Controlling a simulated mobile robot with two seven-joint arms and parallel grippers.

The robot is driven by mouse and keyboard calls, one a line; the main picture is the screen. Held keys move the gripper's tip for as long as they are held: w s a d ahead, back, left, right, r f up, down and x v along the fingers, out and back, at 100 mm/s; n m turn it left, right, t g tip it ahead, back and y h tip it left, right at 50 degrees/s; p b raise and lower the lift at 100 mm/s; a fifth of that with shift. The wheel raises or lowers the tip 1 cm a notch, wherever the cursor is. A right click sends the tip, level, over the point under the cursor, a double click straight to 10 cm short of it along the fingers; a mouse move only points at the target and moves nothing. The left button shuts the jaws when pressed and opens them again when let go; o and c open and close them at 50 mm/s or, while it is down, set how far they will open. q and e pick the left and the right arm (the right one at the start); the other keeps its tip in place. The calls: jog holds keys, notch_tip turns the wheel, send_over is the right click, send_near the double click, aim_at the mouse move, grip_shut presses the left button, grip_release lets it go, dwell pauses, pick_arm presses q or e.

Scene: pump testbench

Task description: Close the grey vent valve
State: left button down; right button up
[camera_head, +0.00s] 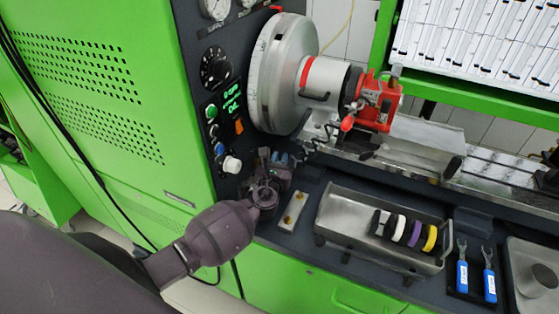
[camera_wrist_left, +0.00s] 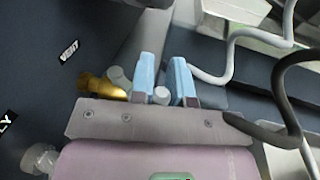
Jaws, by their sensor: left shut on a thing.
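My left gripper (camera_head: 278,160) is at the dark bench panel, just below the white knob, with its fingertips against a small fitting. In the left wrist view its two light-blue fingers (camera_wrist_left: 165,78) are closed around a small grey part, which I take to be the grey vent valve's handle (camera_wrist_left: 162,95). A brass fitting (camera_wrist_left: 100,87) with a grey piece beside it sits left of the fingers, near the "VENT" label (camera_wrist_left: 68,51). The wrist hides much of the valve in the head view, and its handle angle is unclear. My right gripper is not in view.
A white knob (camera_head: 232,164) is just above the gripper. A plate with brass fittings (camera_head: 293,208) and a metal tray (camera_head: 338,222) with coloured rings stand to its right. Grey and black hoses (camera_wrist_left: 285,85) run close to the fingers.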

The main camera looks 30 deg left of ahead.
pick_arm(q)
jog(key=c, duration=1.1)
grip_release()
jog(key=v, duration=1.1)
